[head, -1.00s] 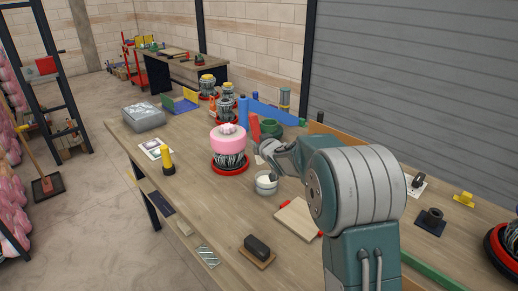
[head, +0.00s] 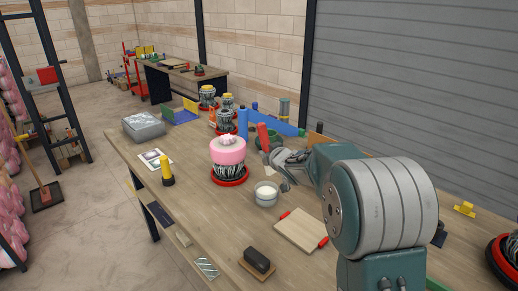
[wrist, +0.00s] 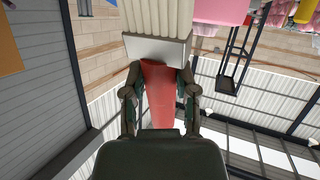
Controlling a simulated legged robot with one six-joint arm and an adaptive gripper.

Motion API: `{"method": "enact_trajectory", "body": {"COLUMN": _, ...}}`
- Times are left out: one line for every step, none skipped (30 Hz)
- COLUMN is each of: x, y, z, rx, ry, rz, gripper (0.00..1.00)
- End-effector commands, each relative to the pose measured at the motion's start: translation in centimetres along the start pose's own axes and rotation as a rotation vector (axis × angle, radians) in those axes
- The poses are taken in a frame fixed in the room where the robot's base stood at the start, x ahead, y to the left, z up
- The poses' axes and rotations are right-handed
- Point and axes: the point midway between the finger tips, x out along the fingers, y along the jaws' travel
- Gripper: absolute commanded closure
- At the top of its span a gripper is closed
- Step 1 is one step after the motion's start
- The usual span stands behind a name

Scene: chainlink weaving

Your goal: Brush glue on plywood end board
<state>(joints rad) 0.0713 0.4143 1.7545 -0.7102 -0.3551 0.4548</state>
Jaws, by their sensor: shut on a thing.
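My gripper (wrist: 160,88) is shut on the red handle of a brush (wrist: 160,45), whose pale bristles point up in the wrist view. In the head view my gripper (head: 286,158) is above the table behind the white glue pot (head: 266,196), and the red handle (head: 262,135) sticks up beside it. The bristle end is hard to make out there, and my arm covers part of this area. The pale plywood board (head: 300,229) lies flat on the table in front of my arm, with red pieces at two corners. The pot is open, with white contents.
A pink-topped wire bundle (head: 229,160) stands on a red base left of the pot. A dark block (head: 258,260) lies near the front edge.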

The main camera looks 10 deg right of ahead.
Motion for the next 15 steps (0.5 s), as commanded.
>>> {"method": "enact_trajectory", "body": {"x": -1.6, "y": 0.9, "z": 0.6, "rx": -0.01, "ry": -0.017, "rz": 0.006, "gripper": 1.0}}
{"method": "enact_trajectory", "body": {"x": -2.5, "y": 1.4, "z": 1.1, "rx": -0.016, "ry": -0.029, "rz": 0.008, "gripper": 1.0}}
{"method": "enact_trajectory", "body": {"x": -3.7, "y": 1.8, "z": 1.8, "rx": -0.025, "ry": -0.046, "rz": 0.008, "gripper": 1.0}}
{"method": "enact_trajectory", "body": {"x": -4.6, "y": 2.2, "z": 2.3, "rx": -0.031, "ry": -0.059, "rz": 0.008, "gripper": 1.0}}
{"method": "enact_trajectory", "body": {"x": -5.5, "y": 2.5, "z": 2.8, "rx": -0.037, "ry": -0.072, "rz": 0.008, "gripper": 1.0}}
{"method": "enact_trajectory", "body": {"x": -6.7, "y": 2.9, "z": 3.5, "rx": -0.045, "ry": -0.089, "rz": 0.008, "gripper": 1.0}}
{"method": "enact_trajectory", "body": {"x": -7.5, "y": 3.1, "z": 4.0, "rx": -0.05, "ry": -0.102, "rz": 0.007, "gripper": 1.0}}
{"method": "enact_trajectory", "body": {"x": -8.4, "y": 3.3, "z": 4.6, "rx": -0.055, "ry": -0.116, "rz": 0.007, "gripper": 1.0}}
{"method": "enact_trajectory", "body": {"x": -9.6, "y": 3.5, "z": 5.3, "rx": -0.061, "ry": -0.133, "rz": 0.006, "gripper": 1.0}}
{"method": "enact_trajectory", "body": {"x": -10.5, "y": 3.7, "z": 5.9, "rx": -0.066, "ry": -0.146, "rz": 0.005, "gripper": 1.0}}
{"method": "enact_trajectory", "body": {"x": -11.3, "y": 3.8, "z": 6.5, "rx": -0.068, "ry": -0.158, "rz": 0.004, "gripper": 1.0}}
{"method": "enact_trajectory", "body": {"x": -12.3, "y": 3.9, "z": 7.1, "rx": -0.074, "ry": -0.173, "rz": 0.002, "gripper": 1.0}}
{"method": "enact_trajectory", "body": {"x": -13.0, "y": 4.0, "z": 7.6, "rx": -0.075, "ry": -0.184, "rz": 0.002, "gripper": 1.0}}
{"method": "enact_trajectory", "body": {"x": -13.6, "y": 4.0, "z": 8.0, "rx": -0.079, "ry": -0.194, "rz": 0.0, "gripper": 1.0}}
{"method": "enact_trajectory", "body": {"x": -14.3, "y": 4.0, "z": 8.5, "rx": -0.082, "ry": -0.206, "rz": -0.002, "gripper": 1.0}}
